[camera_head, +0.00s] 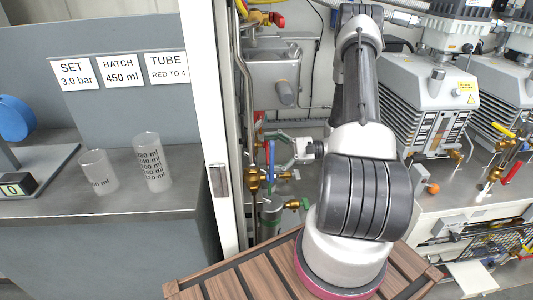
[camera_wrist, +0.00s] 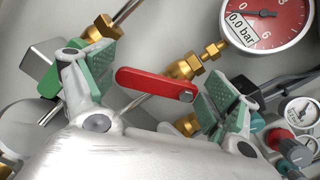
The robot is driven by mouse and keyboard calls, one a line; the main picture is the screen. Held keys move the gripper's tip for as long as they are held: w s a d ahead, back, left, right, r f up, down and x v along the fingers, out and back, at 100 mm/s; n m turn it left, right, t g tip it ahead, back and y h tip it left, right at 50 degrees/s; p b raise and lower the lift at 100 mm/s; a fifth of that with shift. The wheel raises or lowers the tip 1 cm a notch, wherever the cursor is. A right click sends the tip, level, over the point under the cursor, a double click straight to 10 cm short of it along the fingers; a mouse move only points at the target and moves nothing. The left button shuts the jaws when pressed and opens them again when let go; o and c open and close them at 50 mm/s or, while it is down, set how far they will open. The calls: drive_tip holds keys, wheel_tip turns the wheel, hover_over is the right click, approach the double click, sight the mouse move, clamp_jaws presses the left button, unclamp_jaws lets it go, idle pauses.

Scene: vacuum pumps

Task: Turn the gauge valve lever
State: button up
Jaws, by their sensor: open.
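The red valve lever (camera_wrist: 155,83) shows in the wrist view, lying slightly tilted between my fingers, with its pivot bolt at its right end. Brass fittings join it to a thin pipe. A red-faced gauge (camera_wrist: 265,18) marked 0.0 bar is at the upper right, its needle near 0. My gripper (camera_wrist: 162,82) is open, one green-padded finger on each side of the lever. I cannot tell whether the right finger touches it. In the head view my gripper (camera_head: 276,153) reaches into the pipework left of my arm; the lever is not clear there.
A smaller white-faced gauge (camera_wrist: 301,112) and dark fittings are close to my right finger. Brass valves (camera_head: 252,178) and pipes crowd the cabinet. Pumps (camera_head: 430,100) stand at right. Two measuring cups (camera_head: 152,162) and signs are on the left bench, beyond the white cabinet post (camera_head: 212,110).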

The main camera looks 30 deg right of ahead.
drive_tip(key=shift+w+a, duration=0.2)
drive_tip(key=shift+a, duration=0.35)
drive_tip(key=shift+c, duration=0.3)
drive_tip(key=c, duration=1.1)
drive_tip(key=shift+n, duration=0.3)
drive_tip(key=n, duration=0.3)
drive_tip(key=f+n, duration=0.1)
drive_tip(key=shift+w+d+f, duration=0.1)
drive_tip(key=shift+w+d, duration=0.05)
drive_tip(key=shift+w, duration=0.2)
drive_tip(key=n, duration=0.2)
drive_tip(key=w+n, duration=0.1)
drive_tip(key=n, duration=0.3)
drive_tip(key=shift+w+d+f, duration=0.15)
drive_tip(key=shift+d+f, duration=0.1)
drive_tip(key=shift+f, duration=0.15)
drive_tip(key=shift+n, duration=0.3)
